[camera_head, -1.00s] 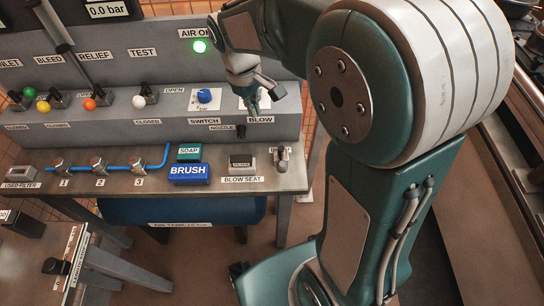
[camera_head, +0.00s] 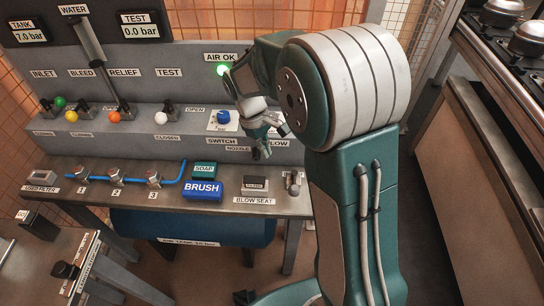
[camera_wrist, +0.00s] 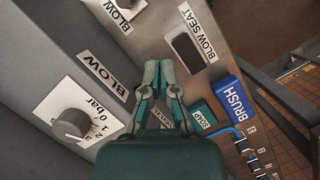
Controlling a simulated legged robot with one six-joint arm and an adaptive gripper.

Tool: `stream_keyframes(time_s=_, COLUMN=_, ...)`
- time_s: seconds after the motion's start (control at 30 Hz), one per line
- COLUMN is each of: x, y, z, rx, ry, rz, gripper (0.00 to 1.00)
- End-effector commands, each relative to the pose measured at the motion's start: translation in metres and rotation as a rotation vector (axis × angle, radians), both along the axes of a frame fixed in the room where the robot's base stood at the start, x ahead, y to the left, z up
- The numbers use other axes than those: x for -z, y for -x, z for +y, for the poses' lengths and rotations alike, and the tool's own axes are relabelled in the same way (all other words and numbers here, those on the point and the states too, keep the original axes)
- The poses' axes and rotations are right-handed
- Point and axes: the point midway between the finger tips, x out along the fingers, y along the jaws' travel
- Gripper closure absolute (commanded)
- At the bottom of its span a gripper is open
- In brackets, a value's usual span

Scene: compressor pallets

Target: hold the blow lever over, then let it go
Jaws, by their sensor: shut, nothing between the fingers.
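A small metal lever on the right end of the bench (camera_head: 293,182) also shows at the top of the wrist view (camera_wrist: 128,7), cut off by the frame, beside a label reading BLOW. A second BLOW label (camera_wrist: 103,76) is on the panel face. My gripper (camera_head: 263,138) is in front of the panel, above the bench, beside that panel label. In the wrist view my gripper (camera_wrist: 160,68) has its fingers close together and holds nothing. It looks apart from the bench lever. My wrist hides part of the panel ledge.
The BLOW SEAT block (camera_head: 255,184), SOAP block (camera_head: 203,168) and BRUSH block (camera_head: 202,190) sit on the bench below. Several coloured valve levers line the panel's left.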

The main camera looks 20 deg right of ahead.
Motion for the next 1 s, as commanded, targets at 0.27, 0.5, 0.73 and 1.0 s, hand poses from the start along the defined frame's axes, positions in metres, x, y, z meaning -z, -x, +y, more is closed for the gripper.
stream_keyframes(time_s=0.27, x=0.051, y=0.013, z=-0.01, rx=0.001, ry=0.0, rz=0.003, gripper=1.0)
stream_keyframes(time_s=0.5, x=0.077, y=0.032, z=-0.025, rx=0.002, ry=0.0, rz=0.0, gripper=1.0)
stream_keyframes(time_s=0.73, x=0.082, y=0.048, z=-0.038, rx=0.001, ry=0.0, rz=-0.001, gripper=1.0)
stream_keyframes(time_s=1.0, x=0.082, y=0.049, z=-0.039, rx=0.0, ry=0.0, rz=-0.001, gripper=1.0)
